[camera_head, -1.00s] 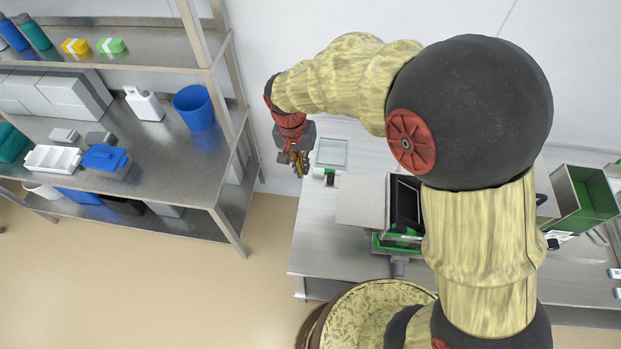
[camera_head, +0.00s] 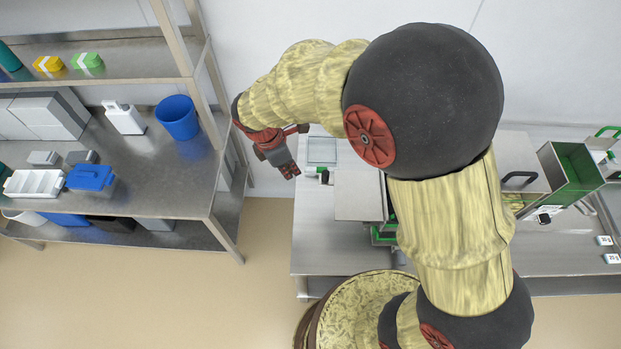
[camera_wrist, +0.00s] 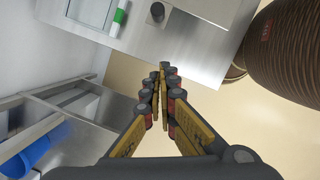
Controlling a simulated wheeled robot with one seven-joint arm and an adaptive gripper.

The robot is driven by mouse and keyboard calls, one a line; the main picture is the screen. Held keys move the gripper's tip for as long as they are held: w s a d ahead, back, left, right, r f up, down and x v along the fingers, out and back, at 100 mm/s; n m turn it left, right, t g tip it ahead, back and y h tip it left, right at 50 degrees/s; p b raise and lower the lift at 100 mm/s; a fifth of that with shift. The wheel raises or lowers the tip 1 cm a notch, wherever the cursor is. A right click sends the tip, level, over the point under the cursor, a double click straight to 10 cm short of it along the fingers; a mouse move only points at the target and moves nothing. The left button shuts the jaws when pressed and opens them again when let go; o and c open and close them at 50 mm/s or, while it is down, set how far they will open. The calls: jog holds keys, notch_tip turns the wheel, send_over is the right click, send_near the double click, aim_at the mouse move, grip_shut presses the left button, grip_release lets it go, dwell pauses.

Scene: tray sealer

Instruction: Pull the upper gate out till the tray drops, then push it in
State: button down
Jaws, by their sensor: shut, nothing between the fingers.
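My gripper (camera_head: 291,172) is shut and empty, over the left end of the steel workbench (camera_head: 325,240) in the head view. Its fingers also show closed in the wrist view (camera_wrist: 163,78), with floor and bench edge beyond. A pale box-shaped machine part (camera_head: 358,195) with green parts below it stands on the bench, partly hidden by my arm. A tall green-walled open holder (camera_head: 578,185) stands at the far right, well apart from my gripper. I cannot make out the upper gate or a tray in it.
A shallow pale tray (camera_head: 322,150) lies on the bench near my gripper. A steel shelf rack (camera_head: 150,180) stands left, holding a blue bucket (camera_head: 177,117) and several containers. Bare floor (camera_head: 265,230) lies between rack and bench. A green-white item (camera_wrist: 118,18) shows in the wrist view.

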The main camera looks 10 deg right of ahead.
jog(key=w+d+f+b, duration=0.1)
jog(key=d+f+b, duration=0.1)
jog(key=d+f, duration=0.4)
notch_tip(320, 180, down, 4)
jog(key=shift+w+r+n, duration=0.15)
jog(key=shift+w+n, duration=0.15)
jog(key=shift+w, duration=0.1)
jog(key=shift+d, duration=0.1)
